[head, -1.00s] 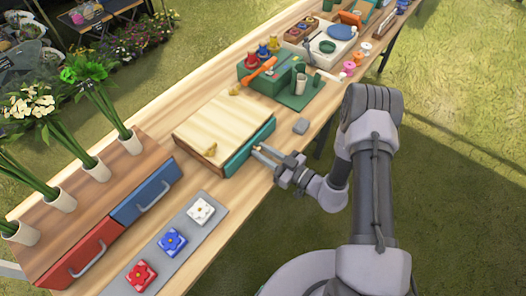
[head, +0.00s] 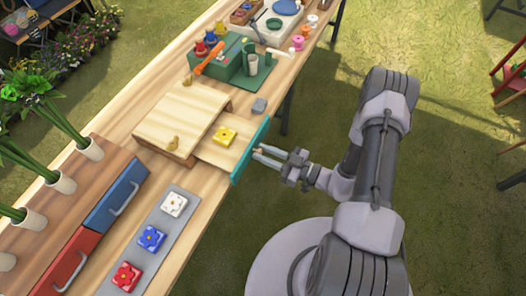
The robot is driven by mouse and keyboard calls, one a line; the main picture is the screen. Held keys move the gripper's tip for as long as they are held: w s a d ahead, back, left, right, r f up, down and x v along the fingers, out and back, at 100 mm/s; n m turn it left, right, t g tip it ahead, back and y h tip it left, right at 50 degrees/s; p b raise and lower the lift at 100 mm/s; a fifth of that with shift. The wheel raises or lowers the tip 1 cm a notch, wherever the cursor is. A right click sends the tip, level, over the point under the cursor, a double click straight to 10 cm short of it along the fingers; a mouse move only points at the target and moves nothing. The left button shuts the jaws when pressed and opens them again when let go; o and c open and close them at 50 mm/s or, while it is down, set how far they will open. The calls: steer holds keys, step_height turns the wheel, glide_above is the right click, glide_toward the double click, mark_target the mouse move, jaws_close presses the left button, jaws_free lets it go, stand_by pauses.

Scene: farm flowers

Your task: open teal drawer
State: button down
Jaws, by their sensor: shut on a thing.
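The teal drawer (head: 250,150) is pulled out of a low light-wood box (head: 180,112) on the long table. Its pale inside shows, and a yellow flower tile (head: 225,136) lies in it. My gripper (head: 262,156) is at the outer side of the teal front, with its fingers close together on the drawer's handle. The handle itself is mostly hidden by the fingers.
A grey strip (head: 160,218) with white, blue and red flower tiles lies at the front. A blue drawer (head: 117,196) and a red drawer (head: 70,259) are shut in a wooden unit on the left. A green caddy (head: 222,67) stands behind. Grass is open on the right.

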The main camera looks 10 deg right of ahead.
steer(key=c, duration=1.2)
jaws_free()
steer(key=shift+c, duration=0.2)
steer(key=p+v, duration=0.2)
steer(key=v, duration=1.5)
steer(key=shift+p, duration=0.35)
steer(key=shift+s+d+f, duration=0.1)
steer(key=shift+s, duration=0.05)
